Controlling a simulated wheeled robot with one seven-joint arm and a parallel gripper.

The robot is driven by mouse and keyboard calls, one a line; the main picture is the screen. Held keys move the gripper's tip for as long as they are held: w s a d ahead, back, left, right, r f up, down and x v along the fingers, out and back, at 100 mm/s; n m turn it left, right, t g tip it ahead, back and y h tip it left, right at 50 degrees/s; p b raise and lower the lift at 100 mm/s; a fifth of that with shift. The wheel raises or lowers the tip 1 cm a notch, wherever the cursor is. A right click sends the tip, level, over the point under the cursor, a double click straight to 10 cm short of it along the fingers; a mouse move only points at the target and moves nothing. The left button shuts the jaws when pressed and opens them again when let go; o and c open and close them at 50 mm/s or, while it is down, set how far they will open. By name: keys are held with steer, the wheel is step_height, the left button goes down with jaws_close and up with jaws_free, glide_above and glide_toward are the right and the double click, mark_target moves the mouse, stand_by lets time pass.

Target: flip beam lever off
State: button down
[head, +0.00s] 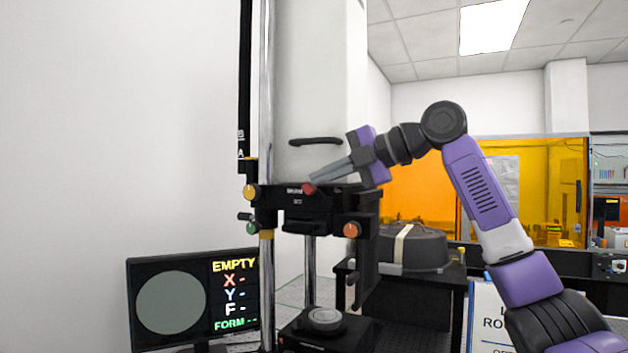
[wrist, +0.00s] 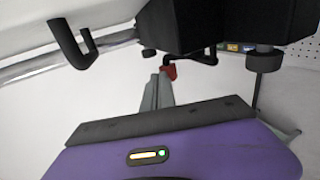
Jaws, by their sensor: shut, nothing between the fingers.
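A small red tip (head: 309,188), which looks like the beam lever's end, sits at the front of the interferometer's black head block (head: 290,200). It also shows in the wrist view (wrist: 171,71), red on a dark bent arm. My gripper (head: 315,180) is shut and empty, reaching in from the right with its fingertips at or very near the red tip. I cannot tell whether they touch. In the wrist view my gripper (wrist: 164,78) points at the red tip. The lever's on or off marking is not readable.
Orange knobs (head: 352,230) and a chrome column (head: 266,285) flank the head block. A black handle (head: 315,141) is on the white housing above. Below is a stage with a round grey part (head: 325,316). A monitor (head: 193,303) reads EMPTY at left.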

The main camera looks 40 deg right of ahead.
steer(key=p+x, duration=0.1)
steer(key=x, duration=0.1)
steer(key=shift+w+a+r+p, duration=0.2)
steer(key=shift+w+a+p, duration=0.05)
steer(key=shift+w+p, duration=0.15)
steer(key=shift+s+d, duration=0.1)
steer(key=shift+f, duration=0.1)
steer(key=shift+s+d+f+b, duration=0.1)
steer(key=shift+s+f+b, duration=0.1)
steer(key=shift+s, duration=0.15)
steer(key=shift+s+d+f+b, duration=0.1)
steer(key=shift+s+b, duration=0.1)
steer(key=shift+s, duration=0.15)
